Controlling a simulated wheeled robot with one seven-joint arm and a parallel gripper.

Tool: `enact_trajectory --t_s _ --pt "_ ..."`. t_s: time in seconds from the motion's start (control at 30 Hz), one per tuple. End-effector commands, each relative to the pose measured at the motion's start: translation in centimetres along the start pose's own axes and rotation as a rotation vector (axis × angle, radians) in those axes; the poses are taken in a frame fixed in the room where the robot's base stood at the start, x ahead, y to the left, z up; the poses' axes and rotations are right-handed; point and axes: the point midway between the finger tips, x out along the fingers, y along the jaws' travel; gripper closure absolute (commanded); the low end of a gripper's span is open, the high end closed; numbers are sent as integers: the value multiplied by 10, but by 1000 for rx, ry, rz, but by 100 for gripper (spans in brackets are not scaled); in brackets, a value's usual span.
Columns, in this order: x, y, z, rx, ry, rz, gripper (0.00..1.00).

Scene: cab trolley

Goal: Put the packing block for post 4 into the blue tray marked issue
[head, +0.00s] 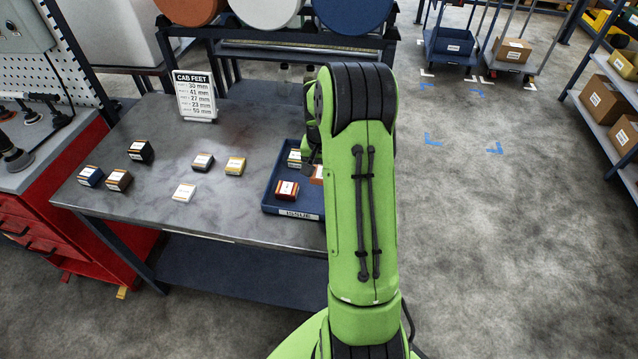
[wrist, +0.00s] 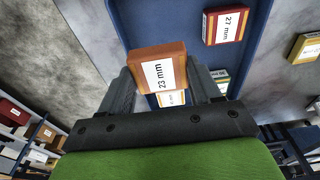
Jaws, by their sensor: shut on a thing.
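My gripper (wrist: 166,88) is shut on an orange-brown block (wrist: 148,57) labelled 23 mm, held over the blue tray (wrist: 178,22). In the head view, the tray (head: 293,214) is marked ISSUE and sits at the table's right end, partly hidden by my arm. A sliver of the held block (head: 316,176) shows beside my arm. A red block (head: 286,191) in the tray reads 27 mm in the wrist view (wrist: 226,26). Another block (head: 294,158) lies at the tray's back. The CAB FEET sign (head: 195,96) lists 23 mm in its fourth row.
Several labelled blocks stand on the table left of the tray, including yellow (head: 235,165), white (head: 184,192) and black (head: 141,151) ones. A red cabinet (head: 70,200) is at the left. The floor at the right is clear before the trolleys (head: 450,45).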

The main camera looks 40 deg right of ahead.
Motion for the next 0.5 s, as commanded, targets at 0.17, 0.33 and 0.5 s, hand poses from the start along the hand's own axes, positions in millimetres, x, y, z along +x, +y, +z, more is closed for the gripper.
enact_trajectory --t_s 0.17,0.33,0.5 --pt "43 1 6 1 -4 2 73" --pt "66 1 9 0 -6 2 73" --pt "87 0 11 -1 -3 0 73"
